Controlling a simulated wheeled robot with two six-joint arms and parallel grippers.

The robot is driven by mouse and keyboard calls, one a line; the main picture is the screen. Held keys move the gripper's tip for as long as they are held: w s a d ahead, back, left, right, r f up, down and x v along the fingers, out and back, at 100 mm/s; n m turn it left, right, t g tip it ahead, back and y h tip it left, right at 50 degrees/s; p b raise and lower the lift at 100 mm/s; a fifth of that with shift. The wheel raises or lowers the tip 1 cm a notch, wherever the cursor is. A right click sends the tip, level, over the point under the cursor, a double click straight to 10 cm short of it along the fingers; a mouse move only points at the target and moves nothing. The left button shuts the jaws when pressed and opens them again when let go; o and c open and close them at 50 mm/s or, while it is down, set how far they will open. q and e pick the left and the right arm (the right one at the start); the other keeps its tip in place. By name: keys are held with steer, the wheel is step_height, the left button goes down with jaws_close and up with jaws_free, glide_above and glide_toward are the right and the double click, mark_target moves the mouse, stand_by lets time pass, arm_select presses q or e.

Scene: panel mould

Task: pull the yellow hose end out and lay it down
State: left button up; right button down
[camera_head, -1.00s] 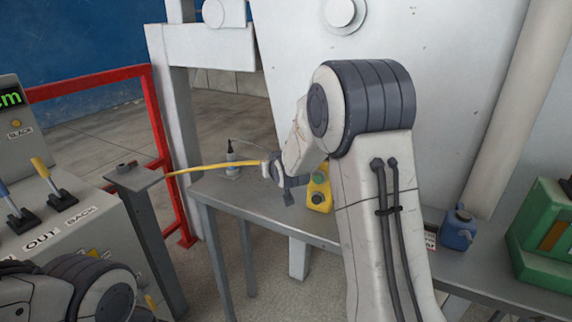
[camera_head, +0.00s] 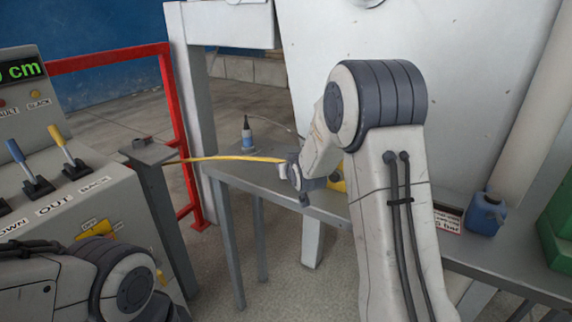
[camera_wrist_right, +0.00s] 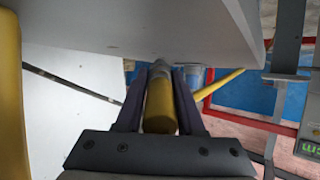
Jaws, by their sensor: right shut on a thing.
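The yellow hose (camera_head: 225,158) runs in a shallow arc in the head view, from the top of a grey post at the left to my right gripper (camera_head: 296,182). In the right wrist view, the right gripper (camera_wrist_right: 160,82) has its two dark fingers on either side of the yellow hose end (camera_wrist_right: 160,108) and is shut on it. Another stretch of yellow hose shows to the right of the fingers. The gripper is in front of the grey table. My left arm shows at lower left, but its gripper is out of view.
The grey post (camera_head: 150,155) stands beside a lever console (camera_head: 60,190). A red rail (camera_head: 110,60) is behind. The grey table (camera_head: 230,178) carries a small bottle (camera_head: 247,138), a blue can (camera_head: 486,215) and a yellow object partly hidden by my right gripper. A large pale panel (camera_head: 430,50) rises behind.

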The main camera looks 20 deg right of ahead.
stand_by(0.3)
steer(key=shift+c, duration=2.2)
jaws_free()
steer(key=v, duration=1)
steer(key=shift+s+r, duration=0.15)
steer(key=shift+r, duration=0.05)
steer(key=s+a+r+n+g+y+p, duration=0.1)
steer(key=s+a+n+g+y+p, duration=0.45)
steer(key=s+a, duration=1.1)
steer(key=s+a+r+n+g+h+p, duration=0.1)
steer(key=s+a+g+p, duration=0.1)
steer(key=s, duration=0.7)
steer(key=s+a+r+n+g+h+p, duration=0.1)
steer(key=s+a+n+g+h, duration=0.1)
steer(key=s+g, duration=0.3)
steer(key=s, duration=0.4)
steer(key=shift+p, duration=0.4)
